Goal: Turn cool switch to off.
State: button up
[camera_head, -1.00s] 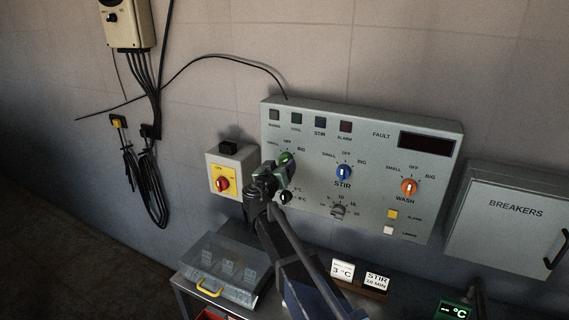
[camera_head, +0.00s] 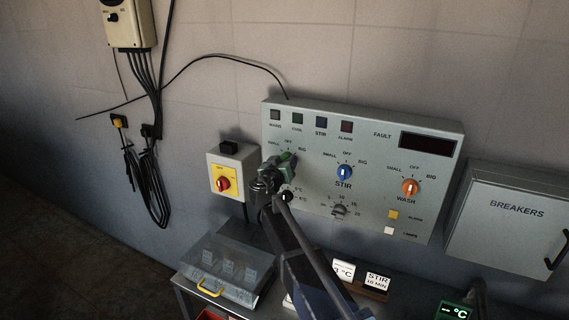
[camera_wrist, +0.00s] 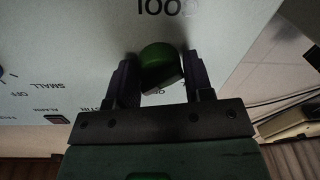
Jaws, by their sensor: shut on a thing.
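The cool switch is a green round knob (camera_head: 289,155) at the left of the grey control panel (camera_head: 375,130), partly hidden by my gripper (camera_head: 284,162). In the wrist view the green knob (camera_wrist: 160,67) sits between the two dark fingers of my gripper (camera_wrist: 160,62), which is shut on it. The panel there appears upside down, with the COOL label above the knob.
A blue STIR knob (camera_head: 344,173) and an orange WASH knob (camera_head: 410,187) are to the right. A small black knob (camera_head: 285,196) is just below my gripper. A clear-lidded case (camera_head: 222,268) stands below.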

jog(key=shift+n, duration=0.3)
jog(key=n, duration=0.4)
jog(key=shift+d+r+p, duration=0.1)
jog(key=shift+p, duration=0.25)
jog(key=shift+n+g, duration=0.3)
jog(key=shift+n, duration=2.1)
jog(key=shift+p, duration=0.3)
jog(key=o, duration=0.9)
jog(key=shift+c, duration=0.2)
jog(key=shift+r, duration=0.1)
jog(key=v, duration=1)
jog(key=shift+s+a+p, duration=0.2)
jog(key=shift+s+p, duration=0.1)
jog(key=shift+s, duration=0.1)
